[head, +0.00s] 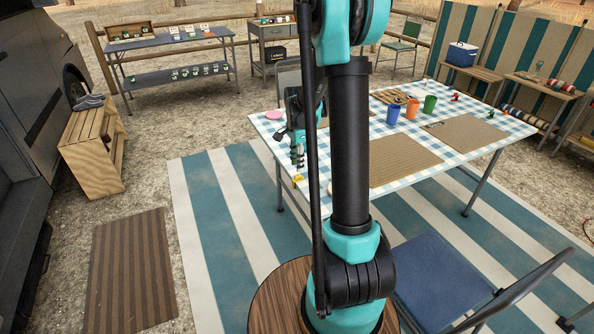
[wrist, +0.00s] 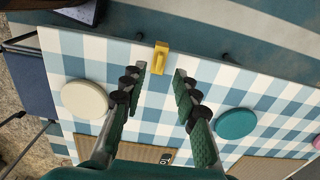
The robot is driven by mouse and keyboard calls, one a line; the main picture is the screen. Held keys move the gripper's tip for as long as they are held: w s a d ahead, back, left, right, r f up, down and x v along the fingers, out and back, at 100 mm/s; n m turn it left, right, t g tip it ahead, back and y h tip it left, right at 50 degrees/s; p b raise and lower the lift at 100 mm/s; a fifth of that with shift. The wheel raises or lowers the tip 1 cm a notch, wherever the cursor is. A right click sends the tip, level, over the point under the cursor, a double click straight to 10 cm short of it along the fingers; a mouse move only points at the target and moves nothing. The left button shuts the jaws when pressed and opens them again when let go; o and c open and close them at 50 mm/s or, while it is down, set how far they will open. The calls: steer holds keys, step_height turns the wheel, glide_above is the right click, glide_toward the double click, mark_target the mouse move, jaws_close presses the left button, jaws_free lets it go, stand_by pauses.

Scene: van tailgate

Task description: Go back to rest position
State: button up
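My gripper (head: 298,163) hangs over the near left edge of the checked table (head: 400,187) in the head view. In the wrist view my gripper (wrist: 160,82) is open, its dark green fingers apart with nothing between them. A small yellow clip-like piece (wrist: 161,58) sits at the table edge just beyond the fingertips. It also shows in the head view (head: 297,180), just below my gripper. My own arm hides part of the table in the head view.
A cream disc (wrist: 85,99) and a teal disc (wrist: 237,122) lie on the cloth either side of my fingers. Orange (head: 412,108), blue (head: 393,114) and green (head: 430,104) cups stand farther back. A blue chair (head: 440,283) is at the near right. The striped rug (head: 215,230) has free room left.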

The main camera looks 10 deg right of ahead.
step_height(320, 180, up, 6)
steer(key=r, duration=0.1)
steer(key=s+a+f+n+t, duration=0.1)
steer(key=s+f+n+t, duration=0.1)
steer(key=s+n, duration=0.6)
steer(key=s+a+f+n+t, duration=0.1)
steer(key=s+n, duration=0.6)
steer(key=s, duration=0.9)
steer(key=shift+s+a+f+n+t, duration=0.25)
steer(key=shift+a+f+n+t, duration=0.25)
steer(key=shift+f, duration=0.45)
steer(key=shift+d, duration=0.15)
